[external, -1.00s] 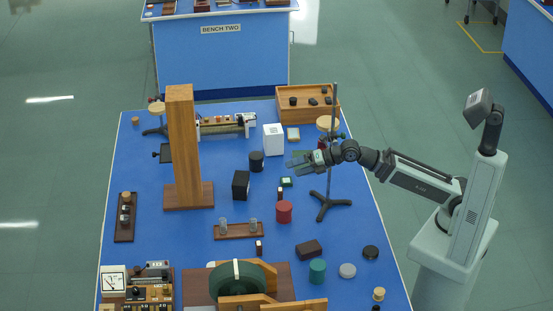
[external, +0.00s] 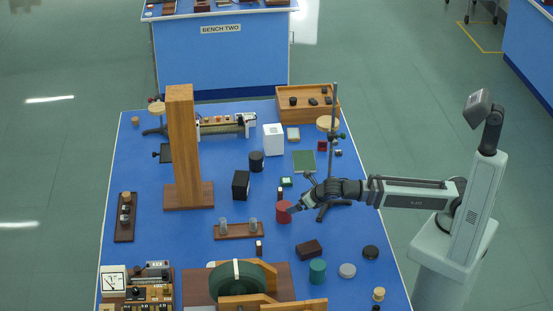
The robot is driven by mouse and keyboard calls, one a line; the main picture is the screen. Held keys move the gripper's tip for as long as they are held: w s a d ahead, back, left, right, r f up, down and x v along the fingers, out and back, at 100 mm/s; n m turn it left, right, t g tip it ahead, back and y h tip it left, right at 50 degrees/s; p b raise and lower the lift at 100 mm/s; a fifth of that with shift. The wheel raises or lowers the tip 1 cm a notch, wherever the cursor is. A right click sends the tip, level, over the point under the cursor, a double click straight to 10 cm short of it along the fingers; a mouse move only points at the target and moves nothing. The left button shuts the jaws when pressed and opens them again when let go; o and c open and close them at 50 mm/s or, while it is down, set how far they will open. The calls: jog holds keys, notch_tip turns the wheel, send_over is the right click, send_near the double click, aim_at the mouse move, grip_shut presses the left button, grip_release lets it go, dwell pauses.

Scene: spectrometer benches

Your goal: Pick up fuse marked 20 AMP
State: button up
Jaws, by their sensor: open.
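No 20 AMP marking can be read at this size, so I cannot tell which thing is the fuse. Two small dark red pieces with pale ends are possible candidates: one (external: 280,193) stands just behind the red cylinder (external: 282,214), the other (external: 259,247) near the front of the tube rack. My gripper (external: 298,195) is open, its fingers spread to the left, low over the bench beside the red cylinder. One finger overlaps the cylinder's right edge in the picture; I cannot tell whether they touch. Nothing shows between the fingers.
A dark stand (external: 333,121) rises close behind my wrist. A green square plate (external: 304,161), a small green-topped block (external: 286,182) and a black block (external: 241,185) lie around. A rack (external: 229,236) holds glass tubes. A tall wooden post (external: 182,150) stands left.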

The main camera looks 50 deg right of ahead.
aim_at(284, 200)
jog(key=shift+x, duration=5)
jog(key=shift+w+r, duration=0.1)
jog(key=shift+r, duration=0.1)
jog(key=c, duration=1.1)
